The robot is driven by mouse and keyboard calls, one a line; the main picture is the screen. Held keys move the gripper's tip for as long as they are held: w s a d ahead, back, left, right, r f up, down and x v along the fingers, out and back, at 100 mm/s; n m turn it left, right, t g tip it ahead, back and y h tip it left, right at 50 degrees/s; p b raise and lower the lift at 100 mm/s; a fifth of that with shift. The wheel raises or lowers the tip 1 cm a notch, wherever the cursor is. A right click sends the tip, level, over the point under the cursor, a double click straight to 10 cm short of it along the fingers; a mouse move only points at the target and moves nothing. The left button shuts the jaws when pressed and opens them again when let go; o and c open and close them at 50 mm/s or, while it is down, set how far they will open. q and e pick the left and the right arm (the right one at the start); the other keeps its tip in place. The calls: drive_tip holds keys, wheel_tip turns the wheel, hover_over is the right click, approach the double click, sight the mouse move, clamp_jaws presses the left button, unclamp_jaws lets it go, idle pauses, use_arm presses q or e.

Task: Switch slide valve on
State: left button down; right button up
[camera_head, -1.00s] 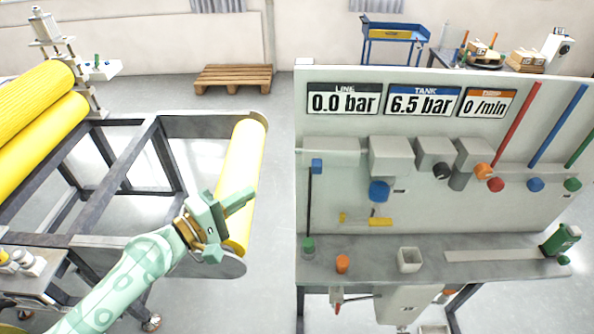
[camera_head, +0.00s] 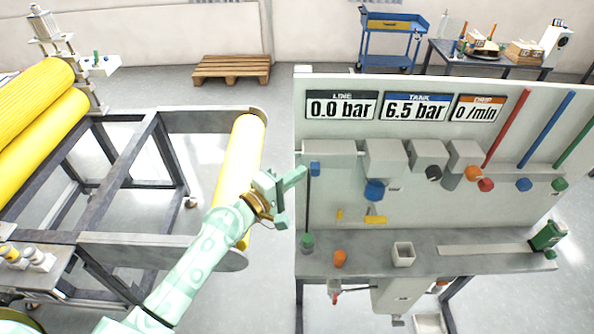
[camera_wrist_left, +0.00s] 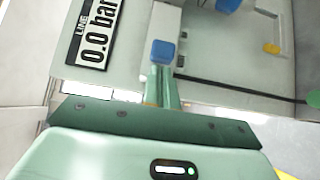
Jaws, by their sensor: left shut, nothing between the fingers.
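A small blue block (camera_head: 315,168), which looks like the slide valve's slider, sits at the left end of the panel below a grey box (camera_head: 330,147). A black hose hangs below it. My left gripper (camera_head: 303,171) is shut and empty. Its fingertips point at the blue block from the left. In the left wrist view, the fingertips (camera_wrist_left: 162,75) are just below the blue block (camera_wrist_left: 163,53) and overlap its lower edge. I cannot tell whether they touch it. The LINE display (camera_head: 341,105) reads 0.0 bar. My right gripper is out of view.
The TANK display (camera_head: 415,107) reads 6.5 bar. A blue round knob (camera_head: 374,190) and a yellow handle (camera_head: 376,221) are right of the block. The bench shelf (camera_head: 350,262) holds an orange cap and a white cup. A yellow roller (camera_head: 240,160) stands left.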

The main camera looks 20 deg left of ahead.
use_arm(q)
drive_tip(key=shift+w+d, duration=0.1)
drive_tip(key=shift+d, duration=0.05)
drive_tip(key=w+d, duration=0.1)
drive_tip(key=d, duration=0.5)
drive_tip(key=shift+w, duration=0.35)
drive_tip(key=shift+d, duration=0.15)
